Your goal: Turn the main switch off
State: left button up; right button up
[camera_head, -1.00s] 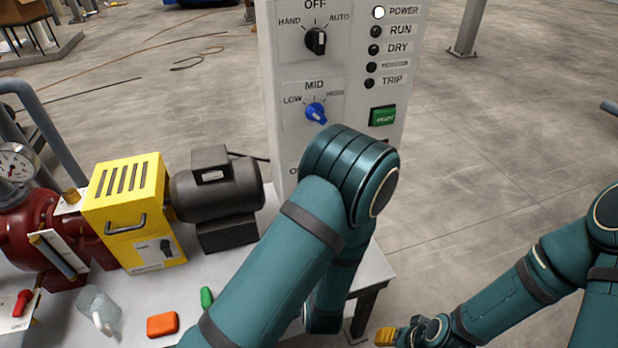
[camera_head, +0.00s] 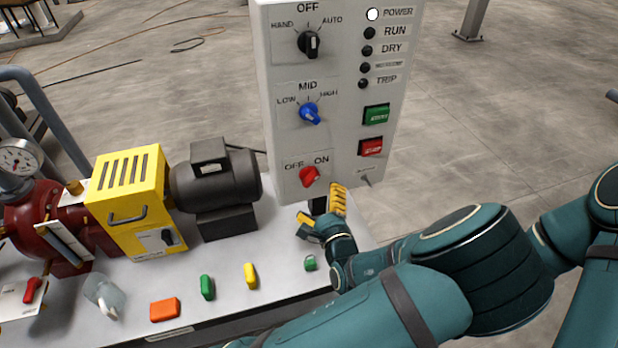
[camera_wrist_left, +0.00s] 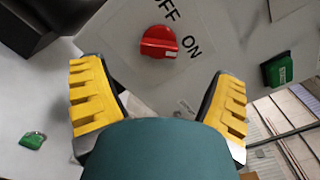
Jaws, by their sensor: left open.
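The main switch is a red rotary knob (camera_head: 309,176) low on the white control panel, with OFF to its left and ON to its right. Its pointer seems turned toward ON. My left gripper (camera_head: 320,209) is open and empty, just below the panel's lower edge in the head view. In the left wrist view the red knob (camera_wrist_left: 158,42) is ahead of the gap between the yellow-padded fingers (camera_wrist_left: 160,100), apart from both. My right gripper is out of the frame; only part of that arm shows at the right.
The panel (camera_head: 345,130) also carries a black selector (camera_head: 309,43), a blue selector (camera_head: 309,113), and green (camera_head: 376,114) and red (camera_head: 371,147) buttons. Below, the table (camera_head: 230,285) holds small coloured blocks, a yellow box (camera_head: 130,190) and a dark motor (camera_head: 217,185).

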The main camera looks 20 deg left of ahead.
aim_at(311, 181)
pick_arm(q)
jog(key=x, duration=0.8)
jog(key=shift+w+a, duration=0.1)
jog(key=shift+a, duration=0.05)
jog(key=c, duration=1.2)
